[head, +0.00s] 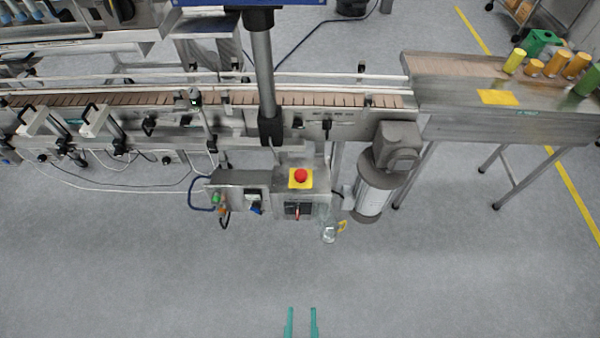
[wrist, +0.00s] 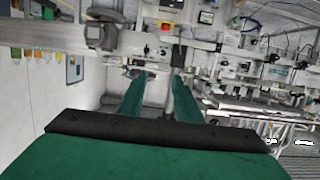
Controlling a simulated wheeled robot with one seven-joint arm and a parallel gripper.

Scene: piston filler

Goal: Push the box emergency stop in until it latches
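The emergency stop is a red mushroom button (head: 301,175) on a yellow plate, on top of a small grey control box (head: 317,186) below the conveyor. In the wrist view a small red button on yellow (wrist: 166,25) shows beyond the fingers near the top. My gripper (head: 301,310) has two green fingers, parallel with a gap between them and nothing held. It is at the bottom edge of the head view, apart from the button. It also shows open in the wrist view (wrist: 163,78). Whether the button is latched cannot be told.
A red-handled switch (head: 297,211) is on the box front. A second box (head: 238,195) with a blue switch stands left, and a grey motor (head: 377,185) right. A grey column (head: 263,75) rises behind. The floor (head: 200,280) between gripper and box is clear.

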